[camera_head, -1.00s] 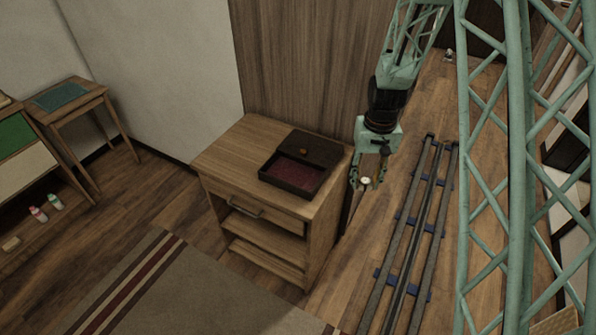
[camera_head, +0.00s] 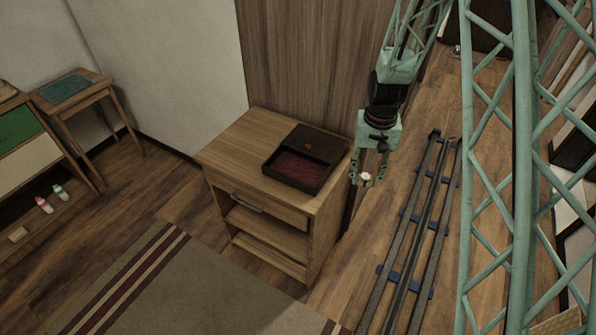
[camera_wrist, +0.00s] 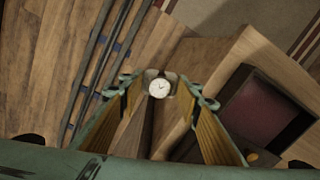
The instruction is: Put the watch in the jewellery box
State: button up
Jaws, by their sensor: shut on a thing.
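The watch has a round white dial (camera_wrist: 159,89) and is held between the fingertips of my gripper (camera_wrist: 160,84) in the wrist view. In the head view the watch (camera_head: 366,176) is a small pale disc at the tips of my gripper (camera_head: 367,179), which hangs just right of the cabinet. The jewellery box (camera_head: 272,171) is dark, with a reddish lining and its lid open at the back. It sits on the right part of the cabinet top. The box also shows at the right of the wrist view (camera_wrist: 305,122), apart from my gripper.
The wooden cabinet (camera_head: 232,152) has a drawer with a handle and open shelves below. A tall wooden panel (camera_head: 300,70) stands behind it. Floor rails (camera_head: 408,230) run to the right. A striped rug (camera_head: 220,290) lies in front. A small table (camera_head: 75,95) stands at the left.

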jog(key=s+a+m, duration=0.3)
jog(key=a+m, duration=0.1)
jog(key=a, duration=0.1)
jog(key=s+a+r+m, duration=0.1)
jog(key=s+a+m, duration=0.2)
jog(key=a, duration=0.3)
jog(key=s+a+m, duration=0.3)
jog(key=a+m, duration=0.2)
jog(key=a, duration=0.1)
jog(key=shift+s+a+r+b, duration=0.1)
jog(key=shift+a+r+b, duration=0.05)
jog(key=shift+r+b, duration=0.15)
jog(key=shift+s+a+m, duration=0.3)
jog(key=shift+a+m, duration=0.15)
jog(key=shift+m, duration=0.25)
jog(key=b, duration=0.1)
send_over(310, 176)
jog(key=shift+s+f, duration=0.35)
jog(key=shift+f, duration=0.3)
jog(key=shift+w, duration=0.1)
jog(key=shift+w, duration=0.25)
jog(key=shift+w+f+b, duration=0.1)
jog(key=shift+f+b, duration=0.6)
jog(key=shift+f, duration=1.1)
